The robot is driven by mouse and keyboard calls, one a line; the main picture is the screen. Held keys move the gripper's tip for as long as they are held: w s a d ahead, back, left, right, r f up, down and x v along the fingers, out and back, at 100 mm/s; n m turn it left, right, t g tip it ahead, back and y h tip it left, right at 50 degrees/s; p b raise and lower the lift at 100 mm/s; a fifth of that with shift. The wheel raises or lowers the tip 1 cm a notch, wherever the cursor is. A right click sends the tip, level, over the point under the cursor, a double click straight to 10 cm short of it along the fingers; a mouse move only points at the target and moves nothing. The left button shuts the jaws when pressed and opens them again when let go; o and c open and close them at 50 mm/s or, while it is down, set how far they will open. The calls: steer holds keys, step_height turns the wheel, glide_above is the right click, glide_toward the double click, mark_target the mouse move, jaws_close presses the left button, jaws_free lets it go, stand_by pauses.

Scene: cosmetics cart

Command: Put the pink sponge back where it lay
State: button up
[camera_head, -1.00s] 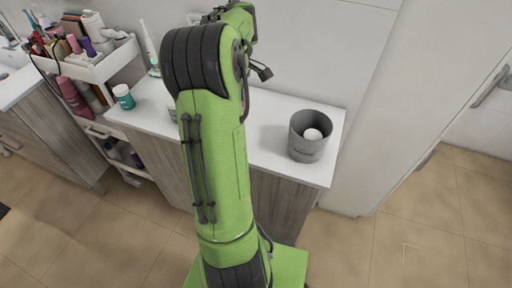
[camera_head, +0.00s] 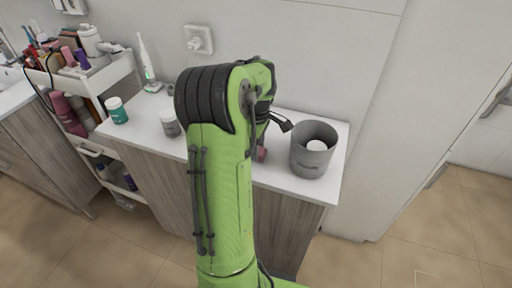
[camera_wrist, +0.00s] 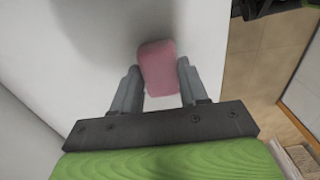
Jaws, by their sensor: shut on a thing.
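The pink sponge (camera_wrist: 158,67) is between the fingertips of my gripper (camera_wrist: 159,76) in the wrist view, over the white counter top. My gripper is shut on it. The sponge sticks out beyond the fingertips, and I cannot tell whether it touches the counter. In the head view a bit of the sponge (camera_head: 262,154) shows just right of my arm, left of the grey bin. My arm hides most of my gripper there.
The grey bin (camera_head: 299,159) with a white thing inside stands at the counter's right end. A grey-lidded jar (camera_head: 170,123) and a teal jar (camera_head: 117,111) stand left of my arm. An electric toothbrush (camera_head: 149,64) stands at the back. A loaded white cart (camera_head: 108,75) is at left.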

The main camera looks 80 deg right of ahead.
steer(key=shift+f, duration=0.15)
steer(key=o, duration=1)
step_height(320, 180, up, 12)
steer(key=p, duration=0.4)
steer(key=shift+r, duration=0.25)
